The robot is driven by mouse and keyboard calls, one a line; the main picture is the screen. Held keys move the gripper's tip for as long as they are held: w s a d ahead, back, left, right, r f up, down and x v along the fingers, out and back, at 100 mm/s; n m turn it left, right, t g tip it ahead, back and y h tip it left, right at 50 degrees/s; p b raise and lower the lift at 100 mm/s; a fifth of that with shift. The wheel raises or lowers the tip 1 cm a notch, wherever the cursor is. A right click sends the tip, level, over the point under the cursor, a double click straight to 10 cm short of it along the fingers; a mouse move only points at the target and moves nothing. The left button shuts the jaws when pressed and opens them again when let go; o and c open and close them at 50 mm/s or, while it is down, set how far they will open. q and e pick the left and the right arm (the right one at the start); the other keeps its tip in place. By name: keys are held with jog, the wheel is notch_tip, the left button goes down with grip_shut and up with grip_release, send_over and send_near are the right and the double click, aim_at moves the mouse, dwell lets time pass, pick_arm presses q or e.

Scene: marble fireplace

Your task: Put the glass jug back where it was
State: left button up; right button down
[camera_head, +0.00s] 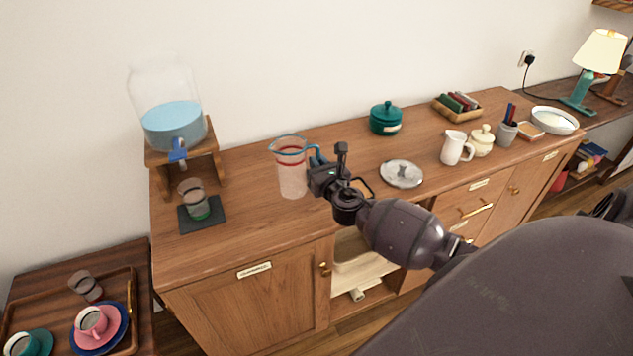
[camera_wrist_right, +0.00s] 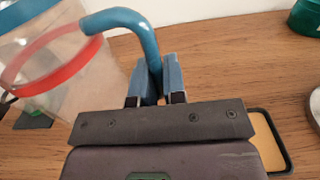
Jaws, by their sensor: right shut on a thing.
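The glass jug (camera_head: 291,172) is clear with a blue rim, a red band and a blue handle. It is upright at or just above the wooden cabinet top; I cannot tell whether it touches. My right gripper (camera_head: 318,170) is shut on the blue handle from the right side. In the right wrist view the handle (camera_wrist_right: 150,62) runs down between the fingers of the right gripper (camera_wrist_right: 155,88), and the jug's clear body (camera_wrist_right: 90,85) is at the left. My left gripper is not in view.
Left of the jug stand a water dispenser (camera_head: 175,125) on a wooden stand and a glass (camera_head: 195,200) on a dark mat (camera_head: 215,214). Bare wood lies in front of the jug.

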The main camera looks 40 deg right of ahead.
notch_tip(320, 180, down, 4)
jog(key=shift+f+b, duration=0.25)
jog(key=shift+b, duration=0.7)
jog(key=shift+f, duration=0.2)
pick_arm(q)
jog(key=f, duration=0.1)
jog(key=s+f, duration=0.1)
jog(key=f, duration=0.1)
pick_arm(e)
jog(key=shift+r, duration=0.15)
jog(key=shift+f, duration=0.25)
jog(key=c, duration=1.3)
grip_release()
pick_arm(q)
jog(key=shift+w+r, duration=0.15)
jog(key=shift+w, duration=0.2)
pick_arm(e)
jog(key=shift+o, duration=0.6)
